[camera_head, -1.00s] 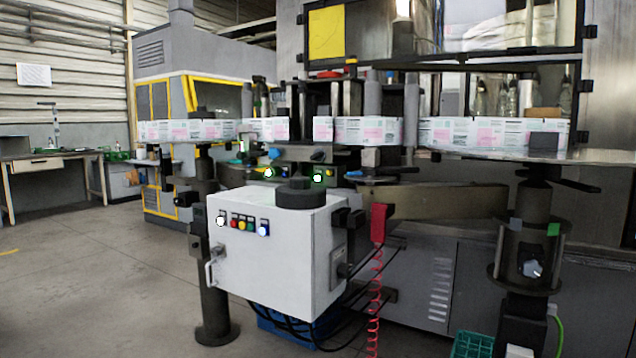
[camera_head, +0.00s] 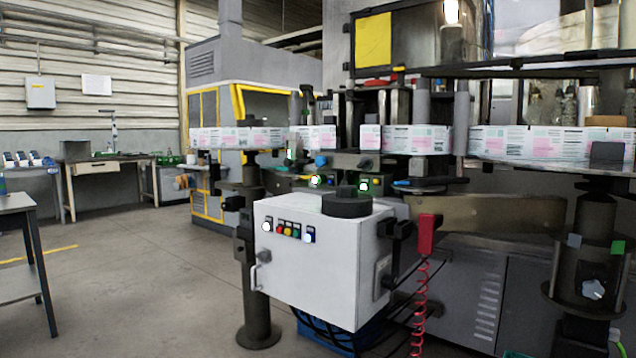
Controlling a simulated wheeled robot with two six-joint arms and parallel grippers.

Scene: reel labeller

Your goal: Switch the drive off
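A white control box (camera_head: 312,265) stands in front of the labelling machine. Its front has a row of small buttons (camera_head: 289,229) in several colours, with white lit ones at both ends. A handle (camera_head: 260,268) is on its left edge, and a dark fitting (camera_head: 383,275) is on its right side. A dark round knob-like part (camera_head: 346,203) sits on top. Which control belongs to the drive cannot be told from here. Neither of my grippers is in view.
A red part (camera_head: 426,234) with a coiled red cable hangs right of the box. A dark post (camera_head: 257,300) stands at its left. A grey table (camera_head: 20,203) is at the left edge, and a workbench (camera_head: 108,160) is behind. The floor (camera_head: 140,290) between is clear.

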